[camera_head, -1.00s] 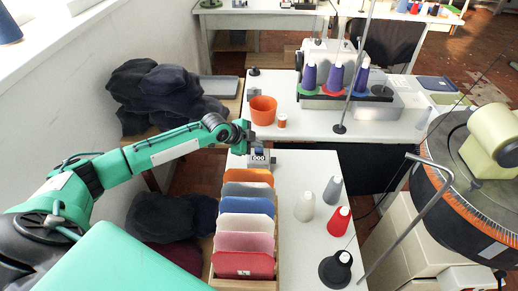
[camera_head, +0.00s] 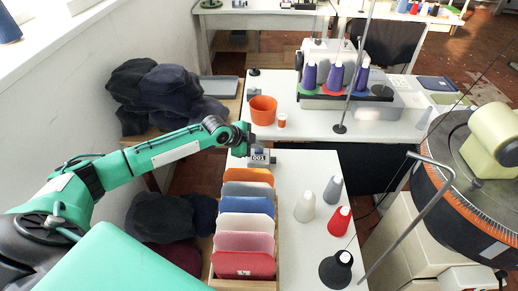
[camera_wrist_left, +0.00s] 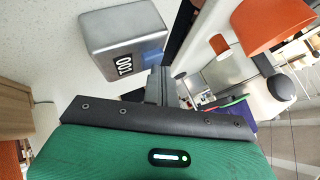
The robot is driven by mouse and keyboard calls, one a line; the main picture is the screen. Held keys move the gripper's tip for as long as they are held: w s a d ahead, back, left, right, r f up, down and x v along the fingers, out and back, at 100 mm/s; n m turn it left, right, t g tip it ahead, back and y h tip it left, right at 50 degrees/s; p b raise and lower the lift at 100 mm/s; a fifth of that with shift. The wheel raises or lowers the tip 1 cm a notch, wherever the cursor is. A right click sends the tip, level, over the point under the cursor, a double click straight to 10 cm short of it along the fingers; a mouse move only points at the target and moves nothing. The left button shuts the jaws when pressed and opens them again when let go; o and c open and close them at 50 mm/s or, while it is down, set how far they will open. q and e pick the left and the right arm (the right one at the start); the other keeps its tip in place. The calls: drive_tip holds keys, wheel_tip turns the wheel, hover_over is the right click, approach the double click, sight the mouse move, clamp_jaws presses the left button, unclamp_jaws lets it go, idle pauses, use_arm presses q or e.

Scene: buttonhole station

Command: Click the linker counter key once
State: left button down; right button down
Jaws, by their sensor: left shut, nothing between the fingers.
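The linker counter is a small grey box (camera_head: 262,164) at the back left of the near white table. My left gripper (camera_head: 243,149) is shut and empty, close against the counter's left side. In the left wrist view its fingertips (camera_wrist_left: 159,80) are right beside the blue key; I cannot tell whether they touch. My right gripper is not in view.
A rack of coloured panels (camera_head: 245,222) stands just in front of the counter. Thread cones (camera_head: 338,220) stand to the right on the table. An orange cup (camera_head: 263,110) and a small orange spool (camera_head: 281,121) are behind. Dark caps (camera_head: 160,88) are piled at left.

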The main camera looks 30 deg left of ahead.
sight(256, 151)
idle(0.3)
use_arm(q)
drive_tip(key=shift+r+p, duration=0.85)
drive_tip(key=shift+r, duration=0.1)
wheel_tip(256, 151, up, 5)
drive_tip(key=p, duration=0.4)
idle(0.5)
